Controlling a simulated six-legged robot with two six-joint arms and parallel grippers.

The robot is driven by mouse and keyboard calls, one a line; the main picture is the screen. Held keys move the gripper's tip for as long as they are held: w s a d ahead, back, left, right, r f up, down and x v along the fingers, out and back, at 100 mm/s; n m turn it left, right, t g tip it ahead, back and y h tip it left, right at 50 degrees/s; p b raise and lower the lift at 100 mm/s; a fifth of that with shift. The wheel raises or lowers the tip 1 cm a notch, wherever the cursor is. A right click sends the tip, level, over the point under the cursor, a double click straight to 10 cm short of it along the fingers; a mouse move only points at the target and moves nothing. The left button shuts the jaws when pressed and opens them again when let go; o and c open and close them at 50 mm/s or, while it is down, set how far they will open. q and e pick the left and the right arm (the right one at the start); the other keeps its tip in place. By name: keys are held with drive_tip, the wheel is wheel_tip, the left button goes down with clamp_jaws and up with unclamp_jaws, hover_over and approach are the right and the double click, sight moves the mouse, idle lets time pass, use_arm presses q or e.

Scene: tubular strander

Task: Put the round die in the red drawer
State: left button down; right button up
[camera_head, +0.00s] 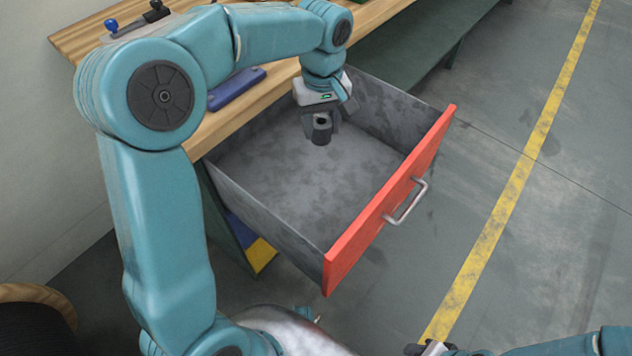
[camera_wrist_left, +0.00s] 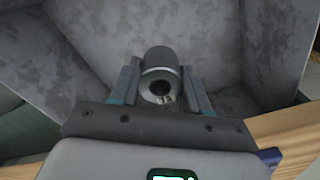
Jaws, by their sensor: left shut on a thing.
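The round die (camera_head: 321,130) is a small dark grey cylinder with a hole in its end. It also shows in the left wrist view (camera_wrist_left: 160,68), between the two fingers. My left gripper (camera_head: 322,118) is shut on it and holds it over the inside of the drawer. The red drawer (camera_head: 385,205) is pulled open, with a red front, a metal handle (camera_head: 406,202) and grey inner walls. The drawer floor that shows is bare. My right gripper (camera_head: 430,348) shows only in part at the bottom edge, and its jaws cannot be made out.
The wooden bench top (camera_head: 215,125) runs above and behind the drawer, with a blue object (camera_head: 236,88) lying on it. A blue-knobbed item (camera_head: 112,26) stands at the back left. A spool (camera_head: 35,310) is at the lower left. The floor right of the drawer is clear.

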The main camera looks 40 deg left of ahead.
use_arm(q)
wheel_tip(320, 180, down, 20)
drive_tip(key=b, duration=0.4)
drive_tip(key=shift+d+r, duration=0.1)
drive_tip(key=shift+r, duration=0.3)
drive_tip(key=shift+f+b, duration=0.3)
drive_tip(key=c, duration=0.5)
unclamp_jaws()
drive_tip(key=shift+c, duration=0.2)
drive_tip(key=shift+r, duration=0.1)
drive_tip(key=shift+r+p, duration=0.35)
drive_tip(key=shift+r, duration=0.2)
wheel_tip(320, 180, up, 11)
drive_tip(key=p, duration=0.2)
